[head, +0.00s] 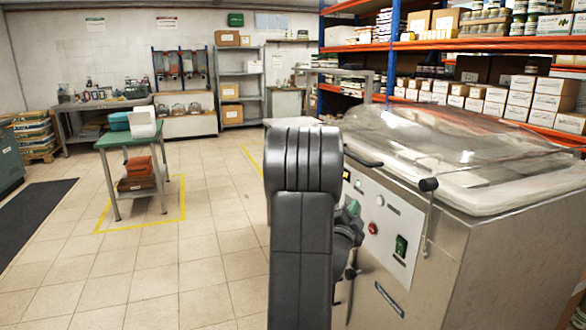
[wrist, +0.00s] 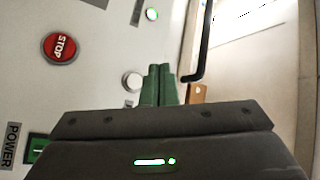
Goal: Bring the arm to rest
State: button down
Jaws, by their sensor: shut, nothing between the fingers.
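My arm (head: 303,190) stands upright in the middle of the head view, folded in front of the steel machine. My gripper (head: 353,208) shows partly behind the arm, close to the machine's control panel (head: 387,212). In the wrist view its two green fingers (wrist: 158,84) are together, with nothing between them. They point at the panel, near a white round knob (wrist: 132,80). Whether the fingertips touch the panel cannot be told. The arm hides part of the panel's left side in the head view.
The machine has a clear domed lid (head: 440,140) and a black-ended lever (head: 428,185). A red STOP button (wrist: 60,47) and a green switch (wrist: 38,150) are on the panel. A green table (head: 125,137) stands left; open tiled floor (head: 215,220) lies between.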

jog(key=a, duration=0.1)
jog(key=s+a, duration=0.1)
jog(key=a, duration=0.1)
jog(key=shift+s+a+b, duration=0.2)
jog(key=shift+a+b, duration=0.1)
jog(key=shift+b, duration=0.05)
jog(key=shift+d, duration=0.1)
jog(key=d+b, duration=0.1)
jog(key=w+d+b, duration=0.1)
jog(key=d, duration=0.1)
jog(key=w+d+b, duration=0.1)
jog(key=shift+d+f, duration=0.3)
jog(key=shift+d, duration=0.1)
jog(key=shift+s+b, duration=0.1)
jog(key=shift+b, duration=0.3)
